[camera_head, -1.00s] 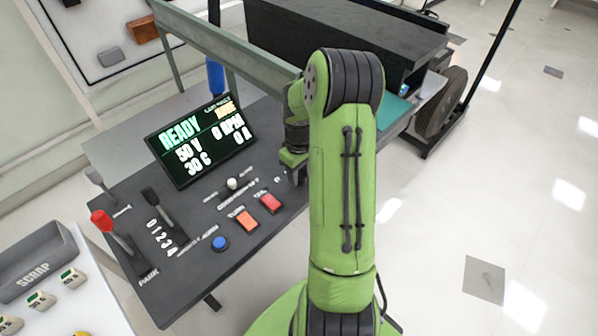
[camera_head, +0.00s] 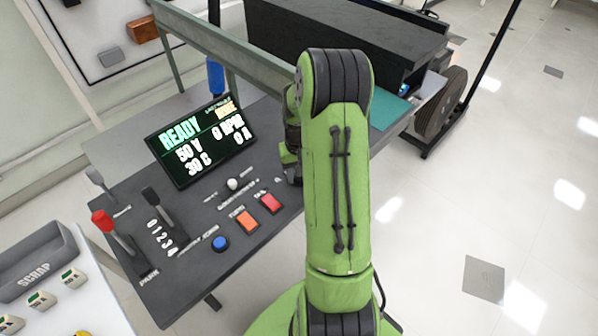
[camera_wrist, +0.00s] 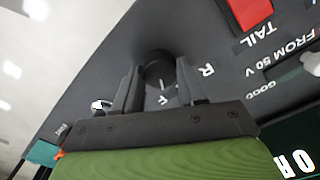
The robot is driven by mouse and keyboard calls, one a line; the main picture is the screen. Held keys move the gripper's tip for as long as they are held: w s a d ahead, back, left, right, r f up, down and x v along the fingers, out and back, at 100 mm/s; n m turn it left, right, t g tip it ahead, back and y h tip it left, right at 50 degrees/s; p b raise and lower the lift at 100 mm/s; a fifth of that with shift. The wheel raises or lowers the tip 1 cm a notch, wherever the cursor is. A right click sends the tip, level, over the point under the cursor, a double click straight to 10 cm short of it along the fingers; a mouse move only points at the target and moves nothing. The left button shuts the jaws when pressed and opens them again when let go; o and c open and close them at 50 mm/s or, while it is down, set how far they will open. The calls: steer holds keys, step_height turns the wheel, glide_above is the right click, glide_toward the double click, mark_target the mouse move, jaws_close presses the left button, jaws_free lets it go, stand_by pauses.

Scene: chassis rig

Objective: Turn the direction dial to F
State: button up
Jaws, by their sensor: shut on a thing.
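The direction dial (camera_wrist: 158,70) is a dark round knob on the black console, seen in the wrist view. My gripper (camera_wrist: 157,82) is shut on it, with one finger on each side. A white letter R is printed to the right of the dial, and a white F below it, between the fingers. A short white mark shows just above the F, close to the dial's edge; I cannot tell exactly where the dial points. In the head view my gripper (camera_head: 291,168) is at the console's right side, partly behind my arm, and the dial is hidden.
The console (camera_head: 195,270) also carries a lit READY screen (camera_head: 200,142), a red button (camera_head: 269,202), an orange button (camera_head: 246,222), a blue button (camera_head: 220,243) and levers at left. The red button (camera_wrist: 250,12) lies close to my gripper in the wrist view.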

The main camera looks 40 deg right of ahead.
steer(key=shift+m, duration=1.2)
steer(key=o, duration=1.1)
steer(key=shift+c, duration=0.2)
step_height(320, 180, up, 16)
steer(key=p, duration=0.4)
steer(key=shift+f, duration=0.1)
